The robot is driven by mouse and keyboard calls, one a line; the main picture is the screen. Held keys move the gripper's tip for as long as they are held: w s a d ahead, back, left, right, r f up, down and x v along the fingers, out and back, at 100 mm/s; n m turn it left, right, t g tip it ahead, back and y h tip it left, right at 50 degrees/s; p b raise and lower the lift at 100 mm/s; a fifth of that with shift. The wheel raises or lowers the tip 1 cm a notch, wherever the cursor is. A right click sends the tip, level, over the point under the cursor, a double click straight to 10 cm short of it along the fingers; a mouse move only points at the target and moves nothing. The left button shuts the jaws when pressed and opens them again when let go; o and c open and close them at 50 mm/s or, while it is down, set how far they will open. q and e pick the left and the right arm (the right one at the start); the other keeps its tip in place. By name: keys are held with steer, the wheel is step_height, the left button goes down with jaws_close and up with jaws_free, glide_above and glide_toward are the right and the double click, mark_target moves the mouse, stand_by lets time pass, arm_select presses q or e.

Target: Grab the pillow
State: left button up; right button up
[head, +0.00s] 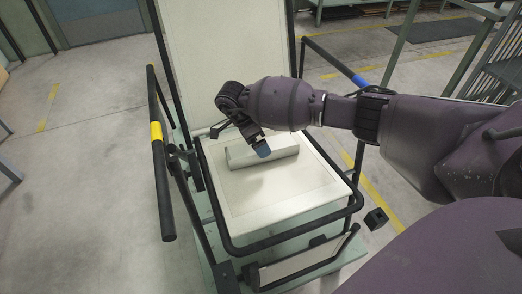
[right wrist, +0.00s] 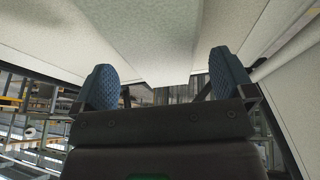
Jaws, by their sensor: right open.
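The pillow (head: 246,160) is a pale grey-white, long block lying on the lounger's cream seat (head: 285,195), close to the backrest. My right gripper (head: 240,142) is over the pillow in the head view, with one blue-padded fingertip in front of its middle. Its jaws are open. In the right wrist view, both blue finger pads of the right gripper (right wrist: 160,85) are wide apart. A pale block-like surface (right wrist: 150,45), which looks like the pillow, lies ahead between them. Contact cannot be told. My left gripper is not in view.
The lounger's upright backrest (head: 225,50) stands behind the seat. A black armrest with a yellow band (head: 156,131) is on the left, one with a blue band (head: 360,81) on the right. A black tube frame (head: 290,235) rings the seat front.

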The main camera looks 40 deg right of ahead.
steer(key=x, duration=0.3)
steer(key=shift+r, duration=0.1)
steer(key=c, duration=0.7)
